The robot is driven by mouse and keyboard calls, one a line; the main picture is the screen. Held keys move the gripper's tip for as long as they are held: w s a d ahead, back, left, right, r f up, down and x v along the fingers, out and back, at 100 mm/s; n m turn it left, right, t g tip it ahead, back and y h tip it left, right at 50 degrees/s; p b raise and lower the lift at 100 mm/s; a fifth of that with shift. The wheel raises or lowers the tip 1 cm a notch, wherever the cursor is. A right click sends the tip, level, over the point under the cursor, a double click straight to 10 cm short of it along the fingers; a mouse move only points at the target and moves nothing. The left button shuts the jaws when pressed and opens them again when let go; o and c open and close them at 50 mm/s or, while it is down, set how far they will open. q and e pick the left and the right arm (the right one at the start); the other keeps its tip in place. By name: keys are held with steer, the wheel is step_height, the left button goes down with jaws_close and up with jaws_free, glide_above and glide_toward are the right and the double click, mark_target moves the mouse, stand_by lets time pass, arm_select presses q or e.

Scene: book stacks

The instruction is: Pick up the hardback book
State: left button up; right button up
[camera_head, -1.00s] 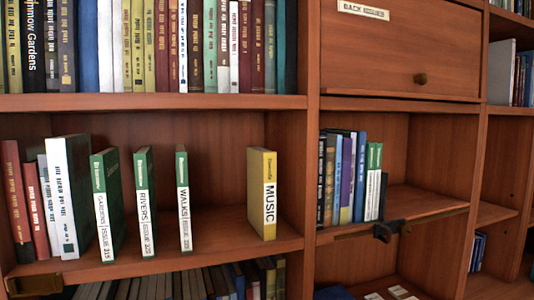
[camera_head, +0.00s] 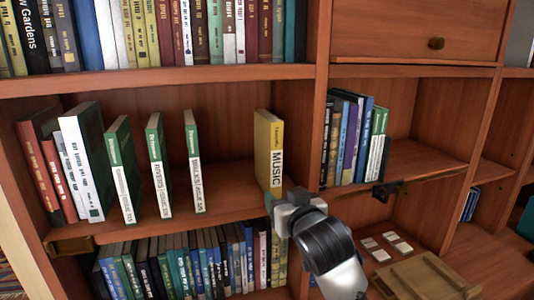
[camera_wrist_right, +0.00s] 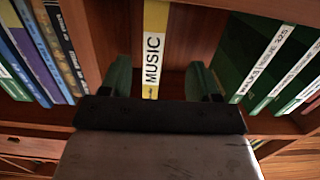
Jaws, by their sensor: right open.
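A yellow book (camera_head: 268,150) with a white spine label reading MUSIC stands upright by itself at the right end of the left middle shelf. It also shows in the right wrist view (camera_wrist_right: 154,50), spine toward the camera. My right gripper (camera_head: 277,201) is just in front of the lower part of this book. In the right wrist view the open green fingers (camera_wrist_right: 161,78) lie to either side of the spine, with gaps between. Whether the fingertips reach past the spine is hard to tell. My left gripper is not in view.
Several green-and-white magazines (camera_head: 158,165) stand left of the yellow book with gaps between. An upright divider (camera_head: 315,130) is close on its right. A full row of books (camera_head: 205,255) fills the shelf below. A wooden tray (camera_head: 425,278) sits lower right.

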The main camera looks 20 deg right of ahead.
mark_target(274, 167)
steer(key=shift+t, duration=0.5)
steer(key=w+r, duration=0.1)
steer(key=w, duration=0.1)
steer(key=w+r+p, duration=0.1)
steer(key=w, duration=0.1)
steer(key=w+r, duration=0.1)
steer(key=w, duration=0.1)
steer(key=shift+w+r+p, duration=0.25)
steer(key=shift+r+p, duration=0.05)
steer(key=shift+p, duration=0.1)
steer(key=shift+w+p, duration=0.5)
steer(key=shift+w, duration=0.05)
steer(key=w, duration=0.1)
steer(key=w+p, duration=0.1)
steer(key=w, duration=0.1)
steer(key=shift+w+d+f+p, duration=0.1)
steer(key=shift+d+f+p, duration=0.1)
steer(key=shift+d+p, duration=0.15)
steer(key=shift+w+a+f, duration=0.1)
steer(key=shift+w+f, duration=0.05)
steer(key=shift+w, duration=0.35)
jaws_close()
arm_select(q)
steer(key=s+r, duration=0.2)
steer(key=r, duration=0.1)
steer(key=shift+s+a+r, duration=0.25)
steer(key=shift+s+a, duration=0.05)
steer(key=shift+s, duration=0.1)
